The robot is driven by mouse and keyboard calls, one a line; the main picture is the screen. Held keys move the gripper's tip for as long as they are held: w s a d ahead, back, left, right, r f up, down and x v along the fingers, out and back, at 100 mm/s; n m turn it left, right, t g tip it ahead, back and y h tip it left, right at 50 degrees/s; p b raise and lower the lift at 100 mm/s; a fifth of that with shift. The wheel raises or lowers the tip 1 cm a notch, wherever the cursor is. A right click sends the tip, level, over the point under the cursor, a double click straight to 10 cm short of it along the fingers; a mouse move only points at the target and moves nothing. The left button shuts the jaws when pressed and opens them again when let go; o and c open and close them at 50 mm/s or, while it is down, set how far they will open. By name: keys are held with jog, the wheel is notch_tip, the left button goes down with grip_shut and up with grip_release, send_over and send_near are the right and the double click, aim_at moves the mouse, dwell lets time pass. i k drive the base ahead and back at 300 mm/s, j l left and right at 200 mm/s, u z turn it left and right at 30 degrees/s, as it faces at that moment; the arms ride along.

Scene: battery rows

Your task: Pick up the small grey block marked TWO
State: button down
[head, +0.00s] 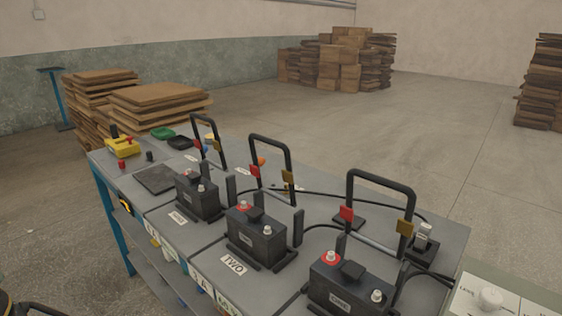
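A white label reading TWO (233,259) lies on the grey bench top, in front of the middle dark grey battery-like block (256,232). That block has a red-ringed terminal at left, a pale terminal at right and a small dark block on top. A black frame handle (270,138) with red and brass clips stands behind it. Similar blocks stand at the near right (345,286) and farther left (199,196); the near one carries a small label. I cannot make out a separate small grey block marked TWO. My gripper is not clearly visible.
The bench (170,222) has blue legs and a lower shelf. Black cables run behind the blocks. A yellow item (122,147), a green tray (162,133) and a black tray (181,142) sit at its far end. A pale panel (500,300) with a knob stands bottom right. Open floor lies behind.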

aim_at(260, 237)
jog(key=j+z, duration=0.2)
jog(key=z, duration=0.2)
jog(key=j+z, duration=0.45)
jog(key=z, duration=0.3)
